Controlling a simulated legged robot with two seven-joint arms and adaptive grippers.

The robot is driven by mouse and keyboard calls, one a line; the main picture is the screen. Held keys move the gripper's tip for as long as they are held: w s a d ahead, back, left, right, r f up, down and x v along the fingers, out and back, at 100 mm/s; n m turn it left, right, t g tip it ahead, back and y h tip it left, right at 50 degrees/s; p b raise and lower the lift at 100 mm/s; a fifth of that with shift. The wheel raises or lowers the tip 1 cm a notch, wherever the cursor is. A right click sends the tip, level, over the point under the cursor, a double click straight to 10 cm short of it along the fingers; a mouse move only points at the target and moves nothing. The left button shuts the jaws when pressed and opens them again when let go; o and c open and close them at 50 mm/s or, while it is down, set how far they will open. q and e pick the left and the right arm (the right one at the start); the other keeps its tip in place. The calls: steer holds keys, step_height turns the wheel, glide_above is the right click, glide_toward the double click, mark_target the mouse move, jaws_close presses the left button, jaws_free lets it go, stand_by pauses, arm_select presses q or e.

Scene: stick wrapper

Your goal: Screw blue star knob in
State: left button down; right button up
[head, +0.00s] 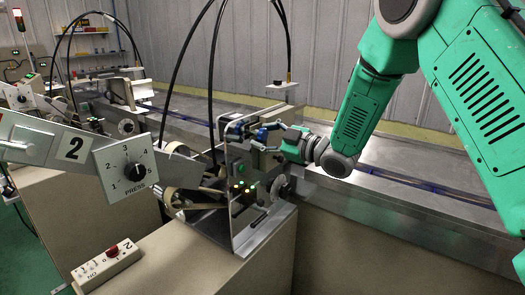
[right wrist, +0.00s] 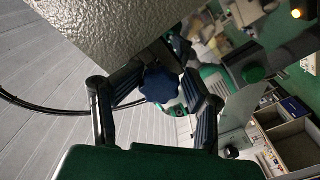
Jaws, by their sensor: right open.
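The blue star knob (right wrist: 160,85) is dark blue and lobed, and it shows in the right wrist view between the two fingers of my right gripper (right wrist: 156,98). The fingers stand apart on either side of it, and I cannot tell whether either one touches it. In the head view the knob (head: 262,134) is a small blue spot at the top of the metal machine housing, partly hidden by the fingers. My right gripper (head: 272,136) reaches it from the right. The knob's threaded part is hidden. My left gripper is not in view.
A grey metal plate (right wrist: 120,28) lies close beyond the fingertips. The press dial panel (head: 133,168) and a white switch box (head: 106,264) stand to the left. Black cables (head: 212,70) arch above the machine. A long metal bed (head: 420,215) runs behind it to the right.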

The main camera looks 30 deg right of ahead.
steer(key=n+b, duration=0.8)
steer(key=n, duration=0.1)
steer(key=shift+a+f+b, duration=0.2)
steer(key=shift+b, duration=0.2)
steer(key=n+b, duration=0.8)
steer(key=b, duration=0.3)
steer(key=shift+r+n, duration=0.15)
steer(key=shift+n, duration=0.25)
steer(key=shift+r, duration=0.2)
